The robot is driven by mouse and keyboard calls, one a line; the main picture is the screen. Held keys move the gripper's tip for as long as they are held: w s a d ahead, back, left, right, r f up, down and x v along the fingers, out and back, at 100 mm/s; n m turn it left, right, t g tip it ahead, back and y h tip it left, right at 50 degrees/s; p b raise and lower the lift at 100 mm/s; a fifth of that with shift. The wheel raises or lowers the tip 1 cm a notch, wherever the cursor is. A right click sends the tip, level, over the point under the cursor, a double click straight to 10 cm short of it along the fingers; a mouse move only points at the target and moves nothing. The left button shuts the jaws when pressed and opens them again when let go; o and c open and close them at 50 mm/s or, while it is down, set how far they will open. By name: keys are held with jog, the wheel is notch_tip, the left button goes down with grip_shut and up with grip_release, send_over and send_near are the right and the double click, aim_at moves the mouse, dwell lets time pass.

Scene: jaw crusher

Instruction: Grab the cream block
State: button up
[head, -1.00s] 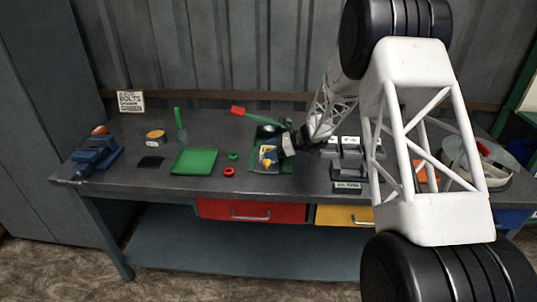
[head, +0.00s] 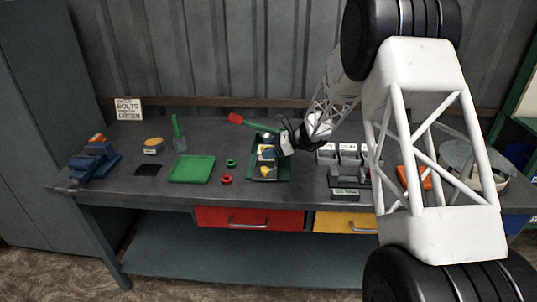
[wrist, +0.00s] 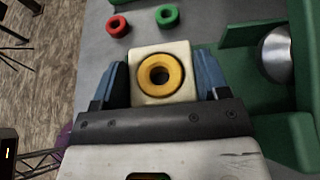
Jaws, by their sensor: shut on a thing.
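The cream block (wrist: 160,49) is squared between the blue fingers of my gripper (wrist: 160,82) in the wrist view. A yellow ring with a dark hole (wrist: 160,75) shows on the block's near face. My gripper is shut on the block, with a finger against each side. The block is too small there to make out clearly. I cannot tell its exact height above the tray.
A metal bowl-like piece (wrist: 278,50) is at the tray's far side. A red ring (head: 226,180) and green ring (head: 231,163) lie left of the tray, beyond them a flat green plate (head: 192,169). The bench between rings and plate is clear.

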jog(key=s+d+r, duration=0.1)
jog(key=s+d, duration=0.3)
jog(key=s, duration=1.1)
jog(key=shift+r, duration=0.15)
jog(key=shift+s, duration=0.1)
dwell(0.3)
